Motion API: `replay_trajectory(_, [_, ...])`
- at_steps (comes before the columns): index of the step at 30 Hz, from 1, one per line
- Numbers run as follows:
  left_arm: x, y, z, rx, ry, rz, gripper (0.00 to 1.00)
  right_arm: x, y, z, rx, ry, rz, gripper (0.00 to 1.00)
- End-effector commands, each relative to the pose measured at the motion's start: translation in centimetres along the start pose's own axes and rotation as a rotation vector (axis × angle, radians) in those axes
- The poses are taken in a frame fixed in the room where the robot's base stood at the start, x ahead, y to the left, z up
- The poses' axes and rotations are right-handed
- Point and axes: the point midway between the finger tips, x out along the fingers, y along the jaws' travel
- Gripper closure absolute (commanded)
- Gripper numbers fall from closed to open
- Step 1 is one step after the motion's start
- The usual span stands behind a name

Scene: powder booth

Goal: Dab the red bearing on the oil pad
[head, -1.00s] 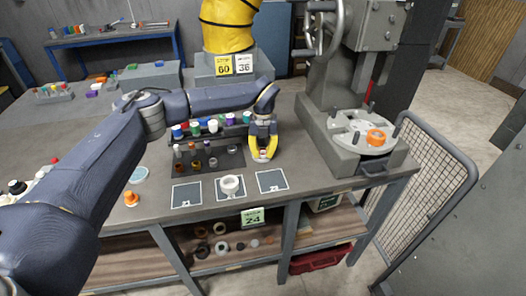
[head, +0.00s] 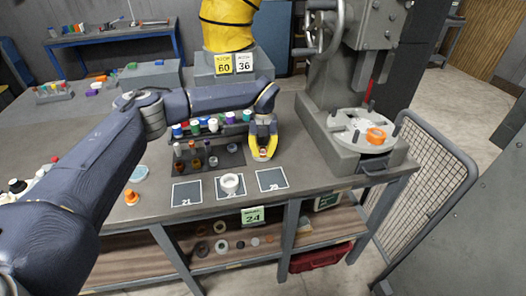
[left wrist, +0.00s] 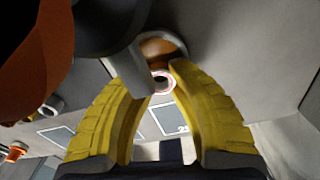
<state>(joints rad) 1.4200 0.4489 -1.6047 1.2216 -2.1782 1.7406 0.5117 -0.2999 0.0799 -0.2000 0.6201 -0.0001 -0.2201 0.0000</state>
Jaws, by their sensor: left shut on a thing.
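The left gripper (head: 262,156) has yellow fingers and points down over the bench, right of the dark rack. It is shut on a small ring with a red and white face, which looks like the red bearing (head: 263,152). The ring also shows between the fingertips in the left wrist view (left wrist: 162,82), partly hidden by them. A pale blue round disc (head: 139,173) lies at the bench's left front; it may be the oil pad, but no label shows. My right gripper is not in view.
A dark rack (head: 215,160) holds several small parts, with coloured caps behind it. Three numbered mats lie in front; a white ring (head: 230,184) sits on the middle one. An orange part (head: 131,197) stands near the disc. A grey press (head: 345,110) stands right.

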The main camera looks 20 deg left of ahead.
Motion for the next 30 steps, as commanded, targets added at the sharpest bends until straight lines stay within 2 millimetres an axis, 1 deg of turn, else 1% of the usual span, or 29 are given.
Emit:
replay_trajectory(5, [0.1,0.0,-0.1,0.001,0.001,0.002,1.0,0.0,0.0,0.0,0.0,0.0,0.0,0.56])
replay_trajectory(8, [-0.3,0.0,0.0,0.001,0.0,0.001,1.0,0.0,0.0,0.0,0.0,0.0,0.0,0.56])
replay_trajectory(30, [-6.3,0.0,-0.1,0.0,-0.001,0.001,1.0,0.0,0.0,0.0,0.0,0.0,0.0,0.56])
